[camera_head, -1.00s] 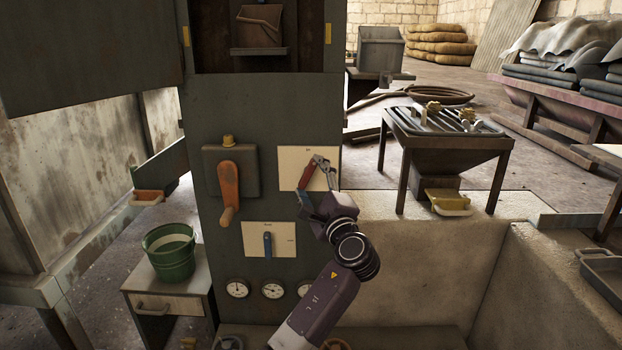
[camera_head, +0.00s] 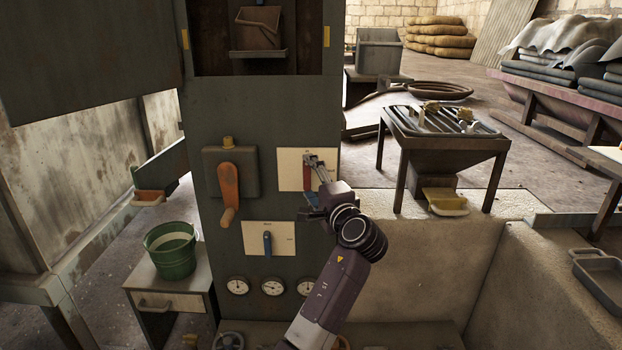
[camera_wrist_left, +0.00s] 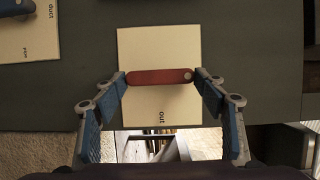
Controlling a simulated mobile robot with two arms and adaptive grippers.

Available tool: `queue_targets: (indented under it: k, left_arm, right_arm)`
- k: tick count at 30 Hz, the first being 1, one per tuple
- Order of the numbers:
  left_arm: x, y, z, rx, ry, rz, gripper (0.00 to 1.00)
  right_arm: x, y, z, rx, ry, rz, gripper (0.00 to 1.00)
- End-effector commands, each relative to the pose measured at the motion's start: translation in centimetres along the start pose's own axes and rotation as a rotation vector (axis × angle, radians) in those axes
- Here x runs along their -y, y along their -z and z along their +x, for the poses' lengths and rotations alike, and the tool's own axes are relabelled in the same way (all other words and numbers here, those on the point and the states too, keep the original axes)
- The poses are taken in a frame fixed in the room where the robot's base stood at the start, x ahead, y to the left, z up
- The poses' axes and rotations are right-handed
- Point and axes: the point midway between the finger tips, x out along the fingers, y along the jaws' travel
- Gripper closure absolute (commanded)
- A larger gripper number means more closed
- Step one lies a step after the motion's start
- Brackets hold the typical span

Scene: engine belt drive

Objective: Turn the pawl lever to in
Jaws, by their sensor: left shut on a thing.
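The pawl lever (camera_head: 307,178) is a short red bar on a cream plate (camera_head: 290,168) on the dark green panel. It stands about upright in the head view. My left gripper (camera_head: 313,161) is shut on it, partly covering it. In the left wrist view, the lever (camera_wrist_left: 160,77) lies across the plate (camera_wrist_left: 160,45), with a fingertip at each end and a round pin at its right end. The word "out" shows on the plate below the lever there. The word "in" is not readable in either current view. My right gripper is not in view.
An orange crank handle (camera_head: 229,190) is to the left on the panel. A blue lever (camera_head: 267,242) on a second cream plate (camera_head: 285,238) sits just below. Several gauges (camera_head: 272,287) are lower down. A green bucket (camera_head: 171,255) stands on a small cabinet at left.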

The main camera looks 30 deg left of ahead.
Motion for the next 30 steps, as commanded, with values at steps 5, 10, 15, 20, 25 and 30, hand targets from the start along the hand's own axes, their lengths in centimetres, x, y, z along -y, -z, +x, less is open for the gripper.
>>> queue_targets:
  k: [5,10,15,20,25,30]
  left_arm:
    - [-0.1,-0.1,0.0,0.003,-0.004,-0.004,0.59]
    - [-0.1,-0.1,0.0,0.003,-0.004,-0.004,0.27]
    - [-0.1,-0.1,0.0,0.002,-0.002,-0.002,0.17]
    - [-0.1,0.0,0.0,0.001,-0.001,-0.002,0.17]
    - [0.0,0.1,-0.9,-0.001,0.0,-0.002,0.17]
    - [-0.1,0.1,-4.0,-0.003,-0.002,-0.004,0.17]
  right_arm:
    - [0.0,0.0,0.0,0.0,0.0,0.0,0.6]
    - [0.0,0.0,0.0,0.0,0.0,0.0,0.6]
    - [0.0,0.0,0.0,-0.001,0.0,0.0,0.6]
    - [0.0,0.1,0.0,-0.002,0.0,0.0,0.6]
    - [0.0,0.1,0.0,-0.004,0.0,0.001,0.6]
    - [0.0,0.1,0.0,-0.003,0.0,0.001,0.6]
